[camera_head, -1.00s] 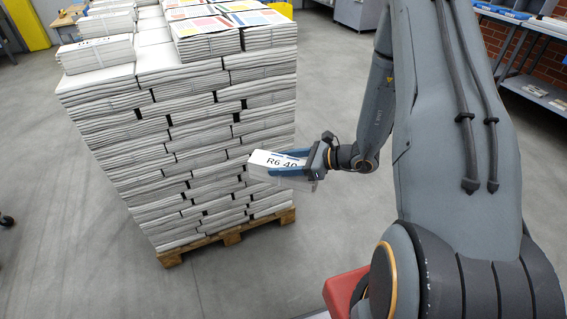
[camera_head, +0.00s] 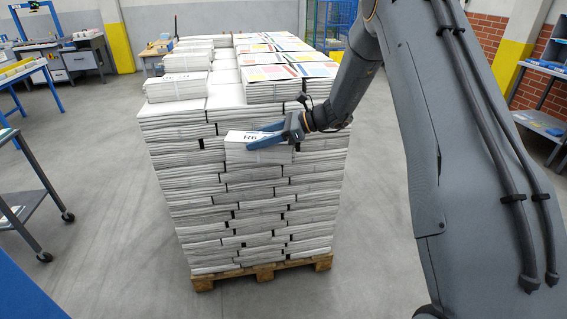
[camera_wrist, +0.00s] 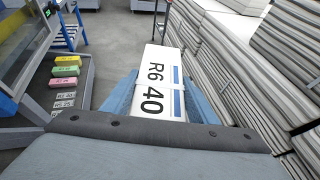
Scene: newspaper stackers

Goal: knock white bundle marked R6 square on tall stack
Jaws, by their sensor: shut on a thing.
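The white bundle marked R6 40 (camera_head: 258,153) is held in my gripper (camera_head: 270,138), in front of the tall stack's near face and below its top. In the wrist view the bundle (camera_wrist: 160,88) sits between the two blue fingers (camera_wrist: 158,100), its R6 40 label and blue stripe facing up. The tall stack (camera_head: 240,205) of white newspaper bundles stands on a wooden pallet (camera_head: 265,272). Its top carries white bundles at the left and colour-printed ones (camera_head: 270,75) at the back right. Whether the held bundle touches the stack face cannot be told.
A grey trolley (camera_head: 30,215) stands at the left. The wrist view shows a shelf with yellow, pink and green blocks (camera_wrist: 66,71). A shelf unit (camera_head: 545,125) stands by the brick wall at right. Floor around the pallet is clear.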

